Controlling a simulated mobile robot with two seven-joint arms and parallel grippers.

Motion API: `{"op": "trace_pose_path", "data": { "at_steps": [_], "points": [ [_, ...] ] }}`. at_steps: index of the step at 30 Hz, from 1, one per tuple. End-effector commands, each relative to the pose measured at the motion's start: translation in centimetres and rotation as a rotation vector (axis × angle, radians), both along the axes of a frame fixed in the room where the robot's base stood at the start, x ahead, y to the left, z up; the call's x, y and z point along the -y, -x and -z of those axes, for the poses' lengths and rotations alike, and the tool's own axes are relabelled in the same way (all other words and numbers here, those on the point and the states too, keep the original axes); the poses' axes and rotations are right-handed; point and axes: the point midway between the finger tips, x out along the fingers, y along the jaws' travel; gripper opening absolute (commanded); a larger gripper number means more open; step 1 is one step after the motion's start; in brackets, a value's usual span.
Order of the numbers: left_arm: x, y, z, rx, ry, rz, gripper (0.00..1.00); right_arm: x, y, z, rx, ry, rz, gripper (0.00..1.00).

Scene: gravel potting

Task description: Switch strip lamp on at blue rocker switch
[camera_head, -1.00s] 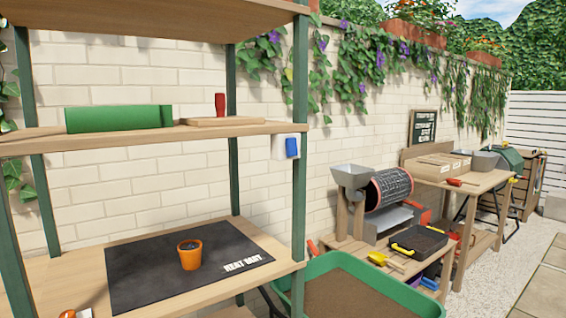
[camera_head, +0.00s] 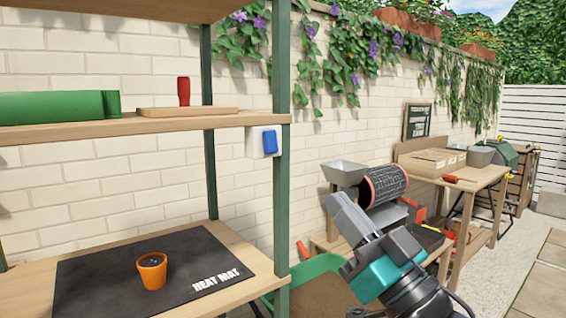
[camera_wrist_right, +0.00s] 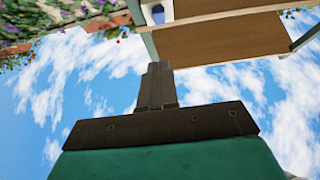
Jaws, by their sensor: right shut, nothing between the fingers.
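The blue rocker switch (camera_head: 270,143) sits on a white plate (camera_head: 255,141) at the right end of the middle shelf, by the green post. In the right wrist view the switch (camera_wrist_right: 158,14) shows small near the top edge. My right gripper (camera_head: 338,203) is raised in the lower right of the head view, to the right of the post and below the switch, apart from it. Its fingers are shut and empty, and they also show in the right wrist view (camera_wrist_right: 157,72). No lit strip lamp is seen. My left gripper is not in view.
An orange pot (camera_head: 152,272) stands on the black heat mat (camera_head: 90,285) on the lower shelf. A green roll (camera_head: 50,107) and a board (camera_head: 190,111) lie on the middle shelf. The green post (camera_head: 281,200) stands beside the switch. A green tray (camera_head: 318,285) is partly behind my arm.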

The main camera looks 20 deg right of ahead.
Motion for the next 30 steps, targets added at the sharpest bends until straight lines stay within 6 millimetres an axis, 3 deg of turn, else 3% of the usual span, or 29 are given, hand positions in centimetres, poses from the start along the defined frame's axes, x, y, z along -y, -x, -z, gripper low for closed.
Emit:
{"op": "trace_pose_path", "data": {
  "at_steps": [11, 27, 30],
  "points": [
    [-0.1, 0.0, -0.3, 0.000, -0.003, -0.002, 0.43, -0.3, -0.9, -0.7, 0.000, -0.001, 0.001, 0.00],
    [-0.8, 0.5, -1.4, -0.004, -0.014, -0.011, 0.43, -2.9, -7.9, -5.7, 0.001, 0.000, 0.001, 0.00],
    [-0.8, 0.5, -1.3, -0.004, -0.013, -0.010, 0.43, -3.4, -9.4, -5.1, -0.005, 0.000, 0.003, 0.00]
  ]
}}
